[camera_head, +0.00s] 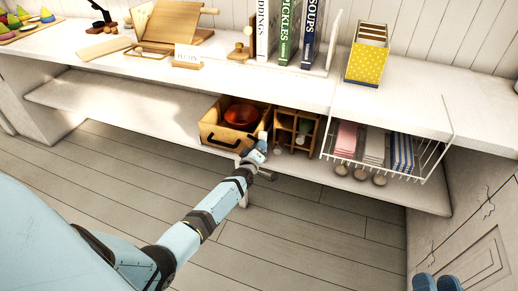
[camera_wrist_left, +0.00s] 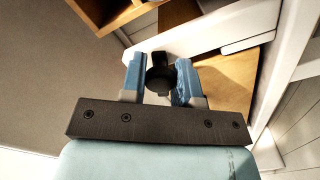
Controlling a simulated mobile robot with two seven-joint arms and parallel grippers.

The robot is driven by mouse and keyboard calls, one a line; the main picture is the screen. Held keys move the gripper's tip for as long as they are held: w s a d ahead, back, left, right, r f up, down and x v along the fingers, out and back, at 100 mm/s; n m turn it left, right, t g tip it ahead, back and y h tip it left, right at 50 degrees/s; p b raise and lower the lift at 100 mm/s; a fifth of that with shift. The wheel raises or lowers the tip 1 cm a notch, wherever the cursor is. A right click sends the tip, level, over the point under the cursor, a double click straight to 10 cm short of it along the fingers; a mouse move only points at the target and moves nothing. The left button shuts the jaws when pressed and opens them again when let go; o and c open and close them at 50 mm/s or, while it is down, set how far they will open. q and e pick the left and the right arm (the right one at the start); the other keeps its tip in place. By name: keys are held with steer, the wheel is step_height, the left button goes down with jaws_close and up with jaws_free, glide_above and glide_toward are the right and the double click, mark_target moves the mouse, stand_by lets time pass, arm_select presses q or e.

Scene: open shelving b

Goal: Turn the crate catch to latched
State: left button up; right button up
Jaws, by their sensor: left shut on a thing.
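The wooden crate (camera_head: 212,133) stands on the lower shelf with a red bowl (camera_head: 241,116) in it. My left gripper (camera_head: 256,150) reaches the front right of the crate, and hides part of that corner. In the left wrist view, the two blue fingers of my left gripper (camera_wrist_left: 159,80) are shut on a dark round knob, the crate catch (camera_wrist_left: 160,76). Its wooden surroundings show behind the fingers. Whether the catch is turned to latched cannot be told.
A wooden divided box (camera_head: 300,124) stands right of the crate. A white wire basket (camera_head: 437,157) with folded cloths hangs further right. Books (camera_head: 288,30) and a yellow dotted box (camera_head: 367,62) stand on the countertop above. The lower shelf's left part is bare.

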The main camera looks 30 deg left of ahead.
arm_select(q)
steer(key=n, duration=0.2)
steer(key=shift+f+n+b, duration=0.1)
steer(key=shift+n+b, duration=0.3)
steer(key=shift+n, duration=0.7)
arm_select(e)
steer(key=shift+w+f+g, duration=0.15)
steer(key=shift+f+g, duration=0.35)
steer(key=shift+f, duration=0.6)
arm_select(q)
steer(key=o, duration=0.9)
arm_select(e)
steer(key=shift+a, duration=0.1)
